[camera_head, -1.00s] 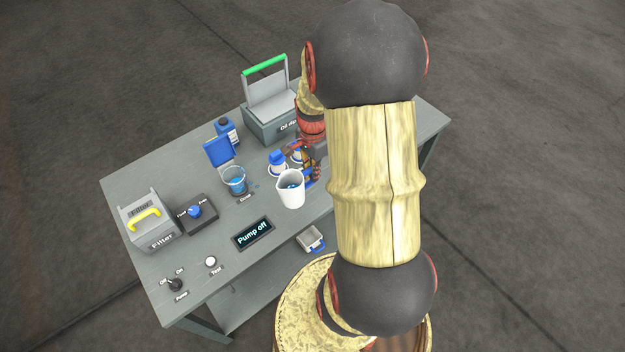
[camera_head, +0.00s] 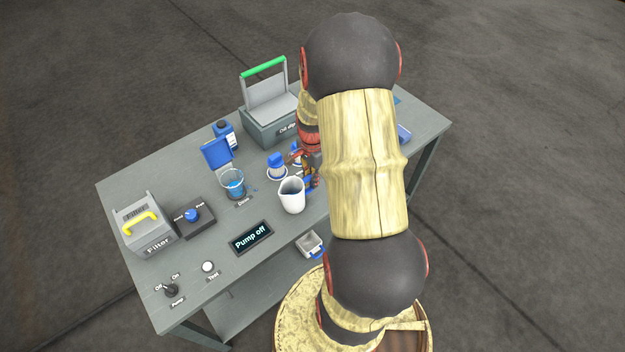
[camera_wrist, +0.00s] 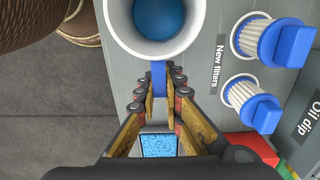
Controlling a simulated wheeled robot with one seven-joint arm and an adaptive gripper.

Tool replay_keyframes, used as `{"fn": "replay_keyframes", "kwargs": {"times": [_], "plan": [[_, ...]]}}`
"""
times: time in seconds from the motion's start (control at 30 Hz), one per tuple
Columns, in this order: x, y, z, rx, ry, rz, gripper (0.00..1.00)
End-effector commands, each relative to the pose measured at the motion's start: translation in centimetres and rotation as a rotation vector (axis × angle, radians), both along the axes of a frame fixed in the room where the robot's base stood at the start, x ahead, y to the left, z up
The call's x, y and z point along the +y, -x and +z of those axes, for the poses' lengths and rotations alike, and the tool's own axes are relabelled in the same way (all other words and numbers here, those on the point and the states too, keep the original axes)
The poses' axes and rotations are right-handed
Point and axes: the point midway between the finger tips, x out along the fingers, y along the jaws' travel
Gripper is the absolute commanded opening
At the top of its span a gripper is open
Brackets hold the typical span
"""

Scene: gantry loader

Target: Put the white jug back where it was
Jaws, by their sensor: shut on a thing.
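The white jug (camera_head: 292,199) is at the front middle of the bench, near the front edge, and looks about upright. In the wrist view, its round mouth (camera_wrist: 110,14) is at the top with blue inside. My gripper (camera_wrist: 159,82) is shut on the jug's blue handle (camera_wrist: 158,70). In the head view, my gripper (camera_head: 309,180) is partly hidden behind my arm, just right of the jug. I cannot tell whether the jug's base touches the bench.
New filters (camera_wrist: 258,40) with blue caps stand beside the jug. A clear cup with blue contents (camera_head: 233,183) stands to its left. The "Pump off" display (camera_head: 251,238) is in front left. The oil dip box (camera_head: 268,125) is behind. A small grey tray (camera_head: 309,243) sits below the front edge.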

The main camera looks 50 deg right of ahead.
Motion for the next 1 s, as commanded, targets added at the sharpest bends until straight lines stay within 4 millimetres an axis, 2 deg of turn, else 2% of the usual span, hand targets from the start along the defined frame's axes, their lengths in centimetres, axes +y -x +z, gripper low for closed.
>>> {"fn": "replay_keyframes", "kwargs": {"times": [0.1, 0.13, 0.43, 0.77, 0.87, 1.0], "plan": [[0.0, 0.0, -0.3, 0.000, 0.000, 0.000, 0.00], [0.0, 0.0, -0.3, 0.000, 0.000, 0.000, 0.10], [0.0, 0.0, -0.3, 0.001, -0.001, 0.000, 0.27], [0.1, 0.1, -0.1, 0.001, -0.001, 0.000, 0.27], [0.0, 0.0, 0.7, -0.001, 0.000, 0.000, 0.27], [-0.1, -0.1, 3.2, -0.002, 0.001, 0.000, 0.27]]}}
